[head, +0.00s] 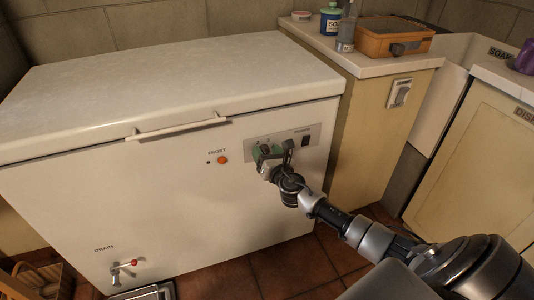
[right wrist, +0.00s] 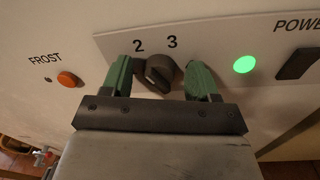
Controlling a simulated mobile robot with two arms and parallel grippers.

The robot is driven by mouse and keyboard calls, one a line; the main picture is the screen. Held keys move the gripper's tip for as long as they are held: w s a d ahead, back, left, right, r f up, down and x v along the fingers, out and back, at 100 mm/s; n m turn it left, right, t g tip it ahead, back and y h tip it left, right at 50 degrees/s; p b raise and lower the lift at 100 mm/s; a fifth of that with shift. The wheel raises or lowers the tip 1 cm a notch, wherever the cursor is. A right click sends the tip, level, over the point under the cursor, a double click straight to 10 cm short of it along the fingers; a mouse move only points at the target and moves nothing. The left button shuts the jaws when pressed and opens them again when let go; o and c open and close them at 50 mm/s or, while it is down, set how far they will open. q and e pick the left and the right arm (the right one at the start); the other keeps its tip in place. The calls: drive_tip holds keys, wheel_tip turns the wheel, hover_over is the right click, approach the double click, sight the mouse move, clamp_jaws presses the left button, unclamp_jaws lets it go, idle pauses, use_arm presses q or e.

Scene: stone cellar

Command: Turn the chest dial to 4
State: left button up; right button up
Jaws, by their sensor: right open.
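The white chest (head: 130,190) stands closed with its lid down. Its dial (right wrist: 159,72) is a dark round knob on the grey panel (right wrist: 220,42), below the printed numbers 2 and 3 in the right wrist view. The other numbers are hidden, and I cannot tell exactly which number the dial points to. My right gripper (head: 271,154) is at the panel, and in the right wrist view its green fingers stand on either side of the dial, with gaps showing. It is open. In the head view it covers most of the dial. My left gripper is not in view.
A lit green lamp (right wrist: 244,64) and a dark power switch (right wrist: 298,63) are right of the dial. An orange frost button (head: 222,160) is to the left. A drain tap (head: 118,272) sits low. A counter (head: 372,62) with an orange box (head: 394,38) adjoins the chest.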

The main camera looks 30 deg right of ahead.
drive_tip(key=c, duration=0.9)
